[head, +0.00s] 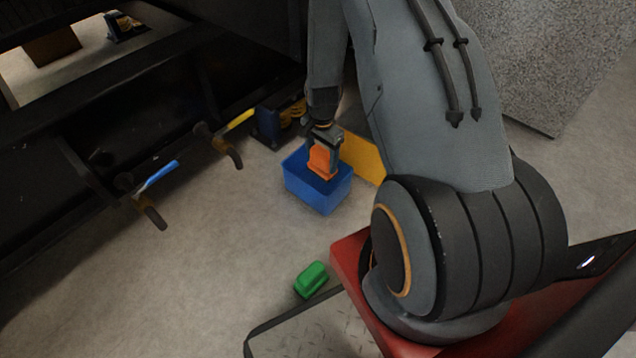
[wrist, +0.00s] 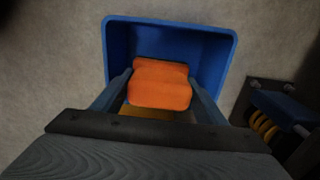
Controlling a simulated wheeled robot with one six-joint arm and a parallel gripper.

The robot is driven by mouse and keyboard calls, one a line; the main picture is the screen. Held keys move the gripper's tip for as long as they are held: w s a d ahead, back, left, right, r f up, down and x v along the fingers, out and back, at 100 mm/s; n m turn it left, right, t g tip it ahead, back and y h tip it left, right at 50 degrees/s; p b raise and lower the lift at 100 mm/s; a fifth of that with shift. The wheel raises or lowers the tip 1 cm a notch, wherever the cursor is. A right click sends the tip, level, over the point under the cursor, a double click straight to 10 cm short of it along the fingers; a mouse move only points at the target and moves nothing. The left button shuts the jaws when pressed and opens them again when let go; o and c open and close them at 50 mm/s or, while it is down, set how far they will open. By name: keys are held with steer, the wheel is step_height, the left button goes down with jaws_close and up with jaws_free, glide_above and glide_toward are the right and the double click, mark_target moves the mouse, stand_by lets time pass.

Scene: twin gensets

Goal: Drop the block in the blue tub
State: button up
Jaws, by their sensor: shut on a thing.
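The block is orange (head: 322,160) and is held between the fingers of my gripper (head: 324,145). In the wrist view the orange block (wrist: 160,84) sits between the two fingertips of my gripper (wrist: 160,92). The blue tub (head: 318,195) stands on the floor, and the block hangs over its opening in the head view. In the wrist view the tub's rim (wrist: 170,22) surrounds the block on the far side and both sides. The near side of the tub is hidden by my gripper. I cannot tell how far the block reaches below the rim.
A green block (head: 311,279) lies on the floor near my base. Dark machinery with a blue-handled valve (head: 158,176) and a yellow-handled valve (head: 238,120) stands at left. A yellow panel (head: 362,156) lies behind the tub. The floor left of the tub is clear.

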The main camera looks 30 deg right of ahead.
steer(key=o, duration=1)
steer(key=shift+o, duration=0.2)
steer(key=shift+r, duration=0.1)
step_height(320, 180, up, 8)
steer(key=p, duration=0.3)
steer(key=shift+f, duration=0.2)
